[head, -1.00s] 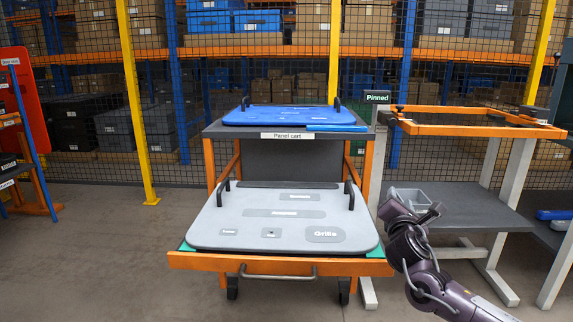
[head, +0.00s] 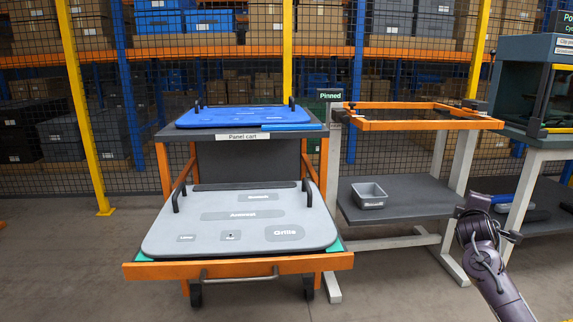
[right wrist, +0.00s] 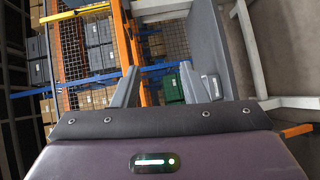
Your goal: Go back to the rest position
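My right arm comes in at the lower right of the head view, with its gripper end (head: 490,205) in front of the pinned station's lower shelf. In the right wrist view my right gripper (right wrist: 158,84) has its two grey fingers well apart, with nothing between them. My left gripper is not in view.
The panel cart (head: 240,268) stands ahead with a grey panel (head: 225,222) on its lower tray and a blue panel (head: 240,115) on top. Right of it are an orange frame (head: 420,125), a grey bin (head: 369,195) and a cabinet (head: 530,60). Floor at left is clear.

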